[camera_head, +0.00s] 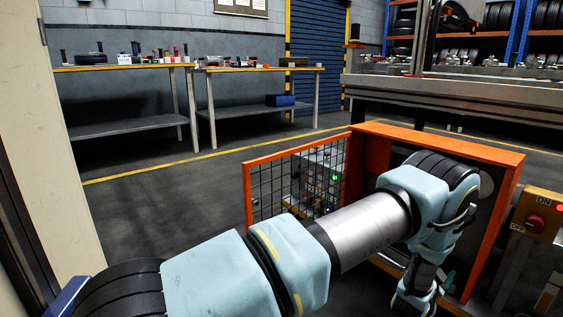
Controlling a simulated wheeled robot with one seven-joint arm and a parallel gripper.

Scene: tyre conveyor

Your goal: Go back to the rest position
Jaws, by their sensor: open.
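My arm reaches across the lower part of the head view from the bottom left toward the right. Its wrist bends down in front of an orange cabinet (437,139). My gripper (415,307) hangs at the bottom edge of the view, below the wrist, and is open. Its fingertips are partly cut off by the picture edge. I see nothing held in it.
An orange mesh door (297,185) stands open left of the cabinet. The conveyor (460,95) stands behind. Workbenches (262,69) with small items line the back wall. The floor at left is clear.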

